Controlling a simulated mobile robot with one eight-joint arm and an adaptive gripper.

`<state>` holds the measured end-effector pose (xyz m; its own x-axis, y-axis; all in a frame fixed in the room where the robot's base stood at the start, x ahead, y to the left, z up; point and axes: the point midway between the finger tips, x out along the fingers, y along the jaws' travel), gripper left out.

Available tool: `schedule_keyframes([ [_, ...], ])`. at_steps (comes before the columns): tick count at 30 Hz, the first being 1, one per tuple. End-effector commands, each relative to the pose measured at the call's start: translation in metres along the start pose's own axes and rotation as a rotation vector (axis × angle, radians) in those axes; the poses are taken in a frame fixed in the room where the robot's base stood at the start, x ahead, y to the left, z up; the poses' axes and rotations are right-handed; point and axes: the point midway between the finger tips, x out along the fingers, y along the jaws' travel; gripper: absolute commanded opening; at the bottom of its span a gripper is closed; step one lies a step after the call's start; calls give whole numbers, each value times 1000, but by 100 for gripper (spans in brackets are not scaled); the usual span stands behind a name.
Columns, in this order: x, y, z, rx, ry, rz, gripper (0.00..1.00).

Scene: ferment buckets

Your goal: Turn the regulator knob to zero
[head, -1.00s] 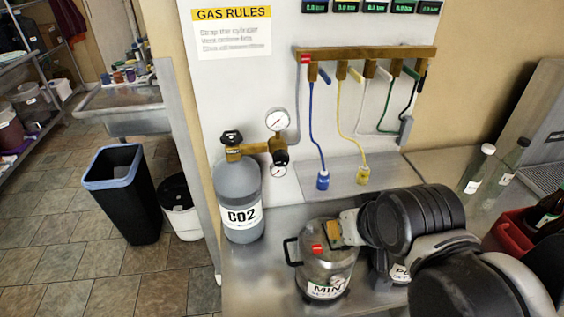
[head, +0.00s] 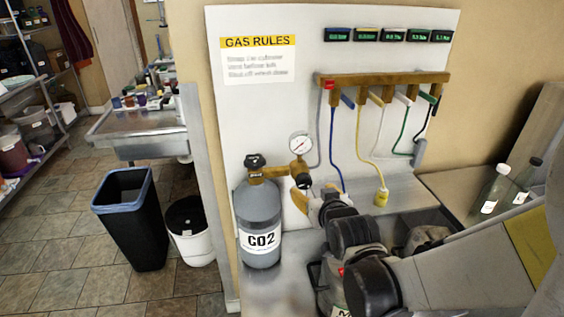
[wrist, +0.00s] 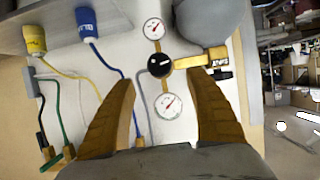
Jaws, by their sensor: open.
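The regulator is a brass body with a black round knob, which shows between my fingers in the wrist view (wrist: 160,65). A white pointer mark on the knob is visible, but its setting is too small to read. One gauge (wrist: 154,28) and a second gauge (wrist: 168,103) sit on either side of it. In the head view the larger gauge (head: 299,144) stands on the brass beside the CO2 cylinder (head: 259,222). My gripper (wrist: 163,110) is open and empty, with the knob beyond its fingertips. In the head view my gripper (head: 305,197) hides part of the regulator.
A brass manifold (head: 385,78) with coloured levers and hoses hangs on the white panel. Glass bottles (head: 495,188) are at the right. A black bin (head: 132,220) is on the floor at left.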

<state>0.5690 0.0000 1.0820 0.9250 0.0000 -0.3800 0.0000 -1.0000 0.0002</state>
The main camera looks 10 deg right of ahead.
Motion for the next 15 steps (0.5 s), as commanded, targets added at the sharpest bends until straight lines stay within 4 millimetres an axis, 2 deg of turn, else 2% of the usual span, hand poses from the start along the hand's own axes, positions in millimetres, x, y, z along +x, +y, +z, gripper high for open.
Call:
schedule_keyframes([
  [9,63,0,3,0,-1,0,64],
  [15,91,0,2,0,-2,0,64],
])
